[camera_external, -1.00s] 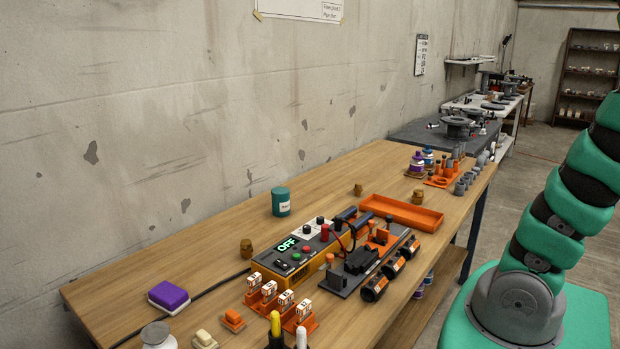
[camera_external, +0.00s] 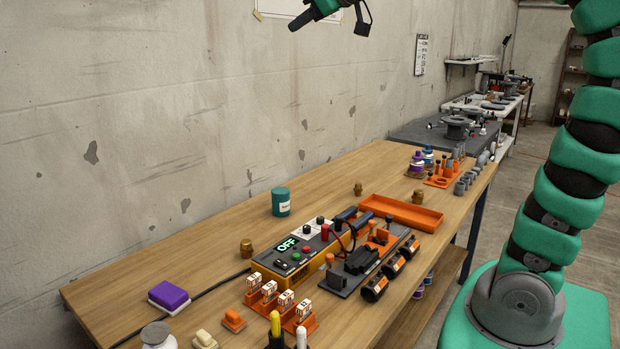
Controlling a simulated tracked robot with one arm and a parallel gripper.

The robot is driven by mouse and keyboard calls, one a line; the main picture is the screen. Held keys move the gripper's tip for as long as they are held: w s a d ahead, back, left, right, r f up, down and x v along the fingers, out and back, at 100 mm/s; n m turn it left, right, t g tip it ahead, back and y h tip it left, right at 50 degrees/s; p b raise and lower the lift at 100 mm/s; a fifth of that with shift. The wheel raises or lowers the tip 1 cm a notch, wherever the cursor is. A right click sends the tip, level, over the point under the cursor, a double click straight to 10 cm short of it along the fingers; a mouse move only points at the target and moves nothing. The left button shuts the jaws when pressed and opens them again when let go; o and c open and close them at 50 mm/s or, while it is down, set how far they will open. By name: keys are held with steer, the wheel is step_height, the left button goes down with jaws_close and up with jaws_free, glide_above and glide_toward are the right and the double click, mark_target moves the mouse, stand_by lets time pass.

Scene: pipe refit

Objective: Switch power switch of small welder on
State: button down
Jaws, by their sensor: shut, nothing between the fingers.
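The small welder (camera_external: 308,246) is a dark-topped box with orange-yellow sides on the wooden table. Its green display reads OFF. Several small knobs and buttons, red, green and black, are on its top panel; which one is the power switch is too small to tell. My gripper (camera_external: 292,28) is at the top edge of the view, high above the table and far above the welder. It is shut and empty, touching nothing. The upper part of my arm is out of the picture.
An orange tray (camera_external: 402,213), a black clamp fixture (camera_external: 368,262), a teal can (camera_external: 281,202), a purple sponge (camera_external: 169,295) and orange holders with white-topped pieces (camera_external: 282,298) surround the welder.

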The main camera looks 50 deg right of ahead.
step_height(320, 180, down, 9)
steer(key=w+a+n+g, duration=0.2)
steer(key=w+n, duration=0.1)
steer(key=n+g, duration=0.9)
steer(key=n, duration=0.2)
glide_above(278, 260)
steer(key=s, duration=0.3)
step_height(278, 260, down, 30)
steer(key=shift+w+h, duration=0.25)
steer(key=shift+h, duration=0.05)
steer(key=f, duration=0.4)
steer(key=w+f, duration=0.1)
steer(key=f, duration=0.4)
steer(key=w+f, duration=0.1)
steer(key=f, duration=0.3)
steer(key=shift+f, duration=0.35)
